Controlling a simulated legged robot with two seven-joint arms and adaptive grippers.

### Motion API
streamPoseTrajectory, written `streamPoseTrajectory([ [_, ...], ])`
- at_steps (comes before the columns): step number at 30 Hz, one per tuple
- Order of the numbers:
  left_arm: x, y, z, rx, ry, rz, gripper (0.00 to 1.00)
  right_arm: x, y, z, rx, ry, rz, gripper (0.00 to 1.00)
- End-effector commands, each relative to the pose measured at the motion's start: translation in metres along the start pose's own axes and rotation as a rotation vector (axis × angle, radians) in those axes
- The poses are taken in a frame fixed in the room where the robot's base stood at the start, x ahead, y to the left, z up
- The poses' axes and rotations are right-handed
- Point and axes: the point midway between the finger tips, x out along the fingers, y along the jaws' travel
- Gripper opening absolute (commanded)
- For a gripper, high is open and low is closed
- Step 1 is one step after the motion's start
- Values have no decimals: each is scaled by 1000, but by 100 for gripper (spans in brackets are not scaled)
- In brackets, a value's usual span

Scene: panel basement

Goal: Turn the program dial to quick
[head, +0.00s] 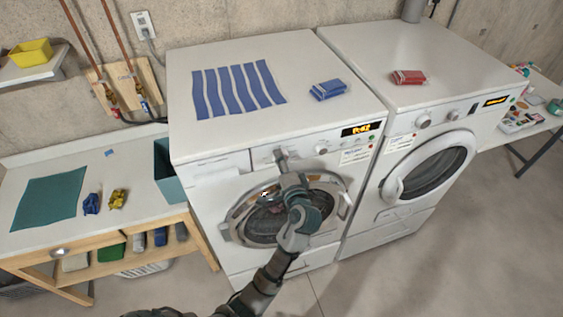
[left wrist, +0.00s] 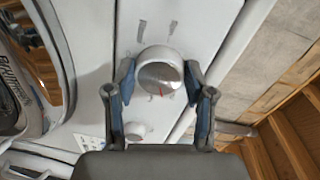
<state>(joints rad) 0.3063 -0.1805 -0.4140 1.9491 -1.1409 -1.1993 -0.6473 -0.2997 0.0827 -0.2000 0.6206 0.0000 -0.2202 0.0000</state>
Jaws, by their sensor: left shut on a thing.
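The left washing machine (head: 215,200) has a control panel along its top front edge. My left gripper (head: 282,158) is at the left part of this panel, and its arm crosses in front of the round door. In the left wrist view a round silver-white dial (left wrist: 161,68) sits between the two fingers of the gripper (left wrist: 159,76), which is shut on it. A red mark on the dial points down in that picture. Small grey marks stand on the panel around it, too blurred to read. In the head view the gripper hides the dial. My right gripper is not in view.
A smaller knob (head: 321,149) and a lit display (head: 362,129) are farther right on the panel. The washer top holds blue strips (head: 238,89) and a blue pack (head: 327,90). A second machine (head: 430,95) with a red pack (head: 408,77) stands close on the right.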

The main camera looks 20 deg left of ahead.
Motion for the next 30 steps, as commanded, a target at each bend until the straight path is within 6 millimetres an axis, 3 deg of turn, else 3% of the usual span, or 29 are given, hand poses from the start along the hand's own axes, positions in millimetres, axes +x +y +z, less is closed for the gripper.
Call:
streamPoseTrajectory([
  [30, 0, -3, -5, 960, -76, 15, 19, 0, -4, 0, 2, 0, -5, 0],
])
